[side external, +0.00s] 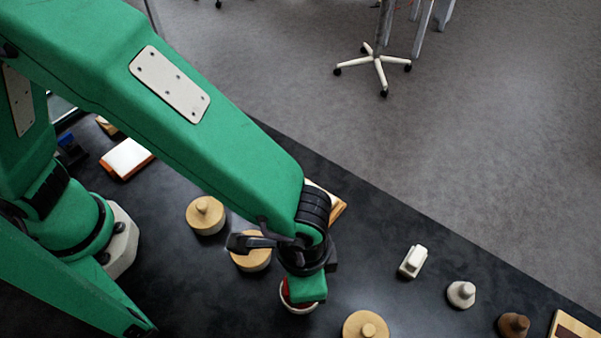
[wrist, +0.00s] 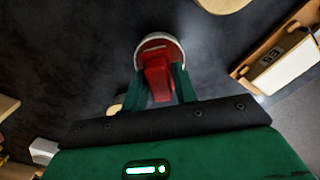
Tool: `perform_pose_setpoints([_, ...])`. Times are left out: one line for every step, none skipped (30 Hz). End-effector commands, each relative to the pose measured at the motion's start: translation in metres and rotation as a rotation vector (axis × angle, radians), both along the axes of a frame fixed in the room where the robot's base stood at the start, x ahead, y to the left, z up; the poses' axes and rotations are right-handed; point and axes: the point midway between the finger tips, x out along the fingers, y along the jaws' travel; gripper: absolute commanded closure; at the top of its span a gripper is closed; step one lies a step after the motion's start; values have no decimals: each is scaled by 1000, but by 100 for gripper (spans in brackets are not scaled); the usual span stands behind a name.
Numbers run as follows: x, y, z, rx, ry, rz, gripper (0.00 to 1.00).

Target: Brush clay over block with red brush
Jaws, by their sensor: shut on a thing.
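My gripper (side external: 306,290) points down at the front middle of the dark table. In the wrist view its green fingers (wrist: 160,88) are shut on the red brush (wrist: 158,72). The brush's far end is in or over a small white-rimmed cup (side external: 298,309), which also shows in the wrist view (wrist: 141,46). The cup's inside looks red; I cannot tell clay from brush there. A pale block in a wooden holder (side external: 340,209) lies behind my wrist, mostly hidden in the side view. The wrist view shows a labelled holder with a pale slab (wrist: 290,62) at right.
Round wooden lidded pots (side external: 205,215), (side external: 250,260) and (side external: 366,326) stand around my gripper. A white piece (side external: 413,261), a pale knob (side external: 461,294) and a brown knob (side external: 514,325) stand right. An orange-edged white slab (side external: 126,157) lies left.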

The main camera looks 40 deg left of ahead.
Motion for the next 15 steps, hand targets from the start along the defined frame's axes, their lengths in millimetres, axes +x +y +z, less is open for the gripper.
perform_pose_setpoints([0,0,-1,0,0,0,90])
perform_pose_setpoints([0,0,-1,0,0,0,90])
perform_pose_setpoints([0,0,-1,0,0,0,90])
perform_pose_setpoints([0,0,-2,0,0,0,90])
perform_pose_setpoints([0,0,-2,0,0,0,90])
perform_pose_setpoints([0,0,-2,0,0,0,90])
perform_pose_setpoints([0,0,-2,0,0,0,90])
perform_pose_setpoints([0,0,-3,0,0,0,90])
perform_pose_setpoints([0,0,-3,0,0,0,90])
perform_pose_setpoints([0,0,-3,0,0,0,90])
perform_pose_setpoints([0,0,-3,0,0,0,90])
perform_pose_setpoints([0,0,-4,0,0,0,90])
perform_pose_setpoints([0,0,-4,0,0,0,90])
perform_pose_setpoints([0,0,-4,0,0,0,90])
perform_pose_setpoints([0,0,-5,0,0,0,90])
